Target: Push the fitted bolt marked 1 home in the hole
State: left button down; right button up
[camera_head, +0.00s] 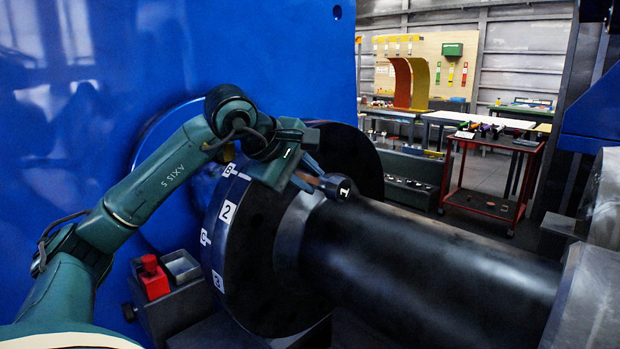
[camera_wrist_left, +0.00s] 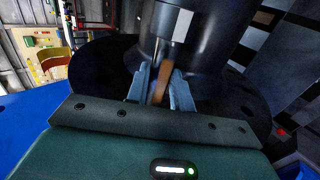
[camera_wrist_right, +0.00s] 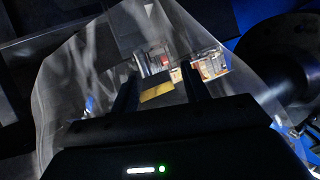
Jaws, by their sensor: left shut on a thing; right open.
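The bolt marked 1 (camera_head: 340,188) has a dark head with a white label and sticks out from the flange side above the black shaft. My left gripper (camera_head: 300,180) is shut on the bolt just behind its head. In the left wrist view a brown piece (camera_wrist_left: 162,82) sits between the closed fingers (camera_wrist_left: 155,90). The black flange (camera_head: 258,240) stands behind the shaft, against the blue housing. The hole is hidden, so I cannot tell how deep the bolt sits. My right gripper (camera_wrist_right: 158,90) is open and empty, and is outside the head view.
The thick black shaft (camera_head: 430,255) runs to a grey block at right. A red block (camera_head: 152,277) stands lower left. A red trolley (camera_head: 488,180) stands farther back.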

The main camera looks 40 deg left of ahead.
pick_arm(q)
jog(key=a+b, duration=0.1)
jog(key=a, duration=0.5)
jog(key=shift+w+r, duration=0.15)
jog(key=shift+w, duration=0.1)
pick_arm(e)
jog(key=shift+f, duration=0.45)
dwell(1.4)
pick_arm(q)
jog(key=c, duration=1.1)
grip_release()
jog(key=shift+c, duration=0.2)
jog(key=v, duration=1.3)
pick_arm(e)
jog(key=shift+s+d+r+t, duration=0.1)
jog(key=shift+d+r+t, duration=0.05)
jog(key=shift+r+t, duration=0.2)
pick_arm(q)
jog(key=shift+s, duration=0.1)
pick_arm(e)
jog(key=shift+f, duration=0.1)
